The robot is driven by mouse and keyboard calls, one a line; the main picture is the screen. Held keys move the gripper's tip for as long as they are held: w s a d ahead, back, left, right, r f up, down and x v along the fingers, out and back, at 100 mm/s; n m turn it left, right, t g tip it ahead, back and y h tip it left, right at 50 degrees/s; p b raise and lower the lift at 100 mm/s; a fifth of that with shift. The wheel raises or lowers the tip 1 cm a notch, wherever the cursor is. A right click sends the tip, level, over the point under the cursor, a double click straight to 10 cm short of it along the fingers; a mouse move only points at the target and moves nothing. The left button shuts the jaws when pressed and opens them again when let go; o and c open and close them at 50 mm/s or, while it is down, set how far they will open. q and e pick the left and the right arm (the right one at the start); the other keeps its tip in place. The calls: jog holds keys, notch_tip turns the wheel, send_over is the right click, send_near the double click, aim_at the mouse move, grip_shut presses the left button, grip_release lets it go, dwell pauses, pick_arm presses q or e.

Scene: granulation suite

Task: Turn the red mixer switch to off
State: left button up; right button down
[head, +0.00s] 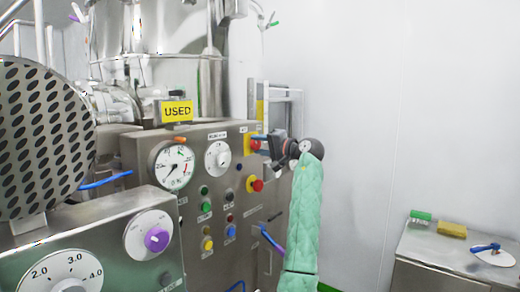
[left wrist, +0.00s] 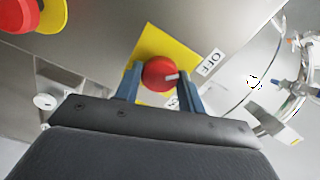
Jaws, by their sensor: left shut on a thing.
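The red mixer switch (left wrist: 156,70) sits on a yellow plate (left wrist: 170,42) in the left wrist view. Its white pointer mark points right, toward the side with the OFF label (left wrist: 210,62). A second label beside the plate is partly hidden by a finger. My left gripper (left wrist: 160,77) has its blue fingers on either side of the red knob and is shut on it. In the head view my left gripper (head: 261,138) reaches the upper right of the steel control panel (head: 140,150), and the switch (head: 255,146) is mostly hidden there. My right gripper is not in view.
A red emergency button (head: 256,185) on yellow sits below the switch. A gauge (head: 174,167), a white dial (head: 217,157) and several coloured buttons share the panel. A yellow USED sign (head: 177,112) stands on top. A steel cabinet (head: 430,248) is at the lower right.

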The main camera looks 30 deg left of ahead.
pick_arm(q)
jog(key=shift+f, duration=0.1)
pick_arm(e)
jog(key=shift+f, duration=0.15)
pick_arm(q)
jog(key=o, duration=1)
jog(key=shift+c, duration=0.2)
jog(key=d+b, duration=0.1)
jog(key=d, duration=0.6)
jog(key=shift+s+d+b, duration=0.3)
jog(key=shift+d+b, duration=0.05)
jog(key=shift+b, duration=0.05)
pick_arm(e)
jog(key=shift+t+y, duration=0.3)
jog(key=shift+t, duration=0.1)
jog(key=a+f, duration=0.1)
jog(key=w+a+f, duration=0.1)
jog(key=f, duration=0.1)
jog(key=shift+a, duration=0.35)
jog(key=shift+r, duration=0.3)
